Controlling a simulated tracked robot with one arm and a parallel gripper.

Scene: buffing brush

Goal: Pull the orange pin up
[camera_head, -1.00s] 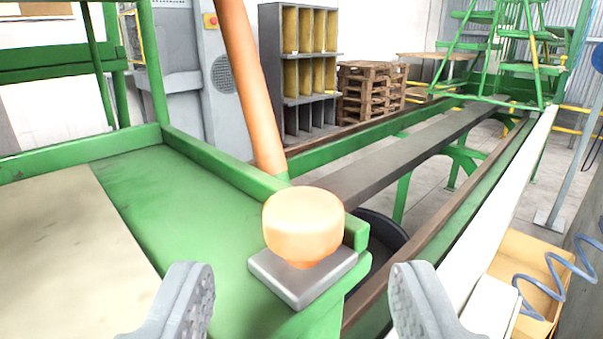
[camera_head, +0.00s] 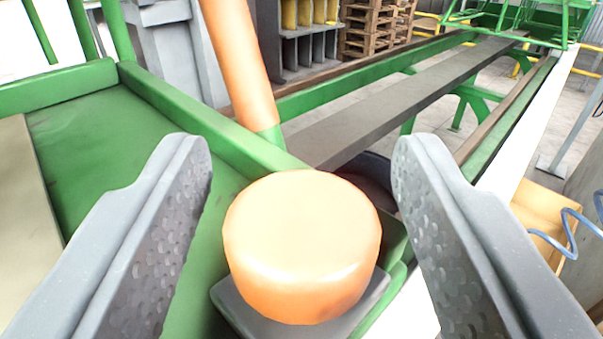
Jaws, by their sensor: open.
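The orange pin (camera_head: 302,250) shows a broad rounded head, low in the middle of the view. It sits on a grey square base plate (camera_head: 233,302) at the corner of the green table (camera_head: 95,150). Its stem is hidden under the head. My gripper (camera_head: 302,165) is open, with one grey textured finger to the left of the pin head and one to the right. There are gaps between the head and both fingers, and nothing is held.
A slanted orange post (camera_head: 238,60) rises from the green table rim just behind the pin. A long grey beam (camera_head: 400,100) runs away to the right. A yellow box (camera_head: 540,220) with a blue coiled hose (camera_head: 570,232) lies at the right. Wooden pallets (camera_head: 375,30) stand at the back.

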